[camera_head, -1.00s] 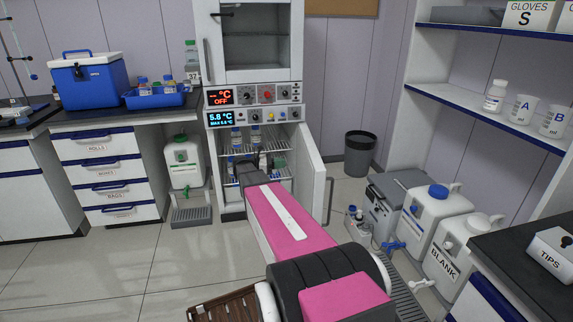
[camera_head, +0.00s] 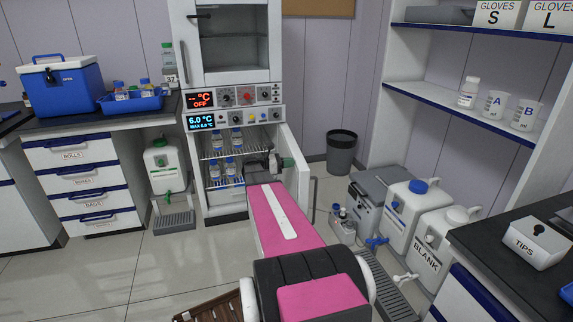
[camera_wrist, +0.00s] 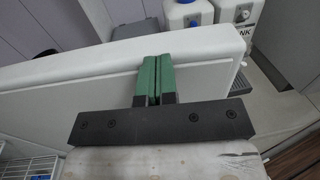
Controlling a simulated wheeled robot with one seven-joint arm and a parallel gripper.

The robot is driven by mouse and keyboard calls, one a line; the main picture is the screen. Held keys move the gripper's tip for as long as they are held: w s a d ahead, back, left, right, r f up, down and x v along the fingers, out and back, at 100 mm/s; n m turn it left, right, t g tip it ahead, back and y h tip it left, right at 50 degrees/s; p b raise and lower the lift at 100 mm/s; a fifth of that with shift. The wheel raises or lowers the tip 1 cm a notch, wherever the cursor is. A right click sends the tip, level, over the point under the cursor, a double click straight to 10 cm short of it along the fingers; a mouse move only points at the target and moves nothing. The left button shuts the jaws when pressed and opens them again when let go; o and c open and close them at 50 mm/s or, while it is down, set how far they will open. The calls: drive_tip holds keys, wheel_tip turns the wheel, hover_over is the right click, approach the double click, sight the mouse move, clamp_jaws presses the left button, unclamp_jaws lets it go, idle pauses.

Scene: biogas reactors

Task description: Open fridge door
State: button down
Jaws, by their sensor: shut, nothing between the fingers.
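The fridge (camera_head: 208,163) is the lower unit under the displays, with bottles on wire shelves inside. Its white door (camera_head: 297,172) stands open, swung out to the right. The door's handle (camera_head: 312,200) is on its outer face. My gripper (camera_head: 284,163) is at the opening, by the inner side of the door. In the wrist view, the green fingers of my gripper (camera_wrist: 153,75) are together and empty, against or very near the inner face of the door (camera_wrist: 100,90). I cannot tell whether they touch it.
A grey bin (camera_head: 341,155) stands behind the door to the right. A grey box (camera_head: 368,205) and white canisters (camera_head: 410,205) stand on the floor at right. A white container with a green tap (camera_head: 163,170) stands left of the fridge. The floor at front left is clear.

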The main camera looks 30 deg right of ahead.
drive_tip(key=s+d+n+t, duration=0.2)
drive_tip(key=d+t, duration=0.1)
drive_tip(key=d, duration=0.7)
drive_tip(key=s+d+n+t+h, duration=0.1)
drive_tip(key=s+d+t, duration=0.1)
drive_tip(key=d, duration=0.8)
drive_tip(key=shift+s+d+n+t, duration=0.25)
drive_tip(key=shift+s+n+t, duration=0.15)
drive_tip(key=shift+s, duration=0.05)
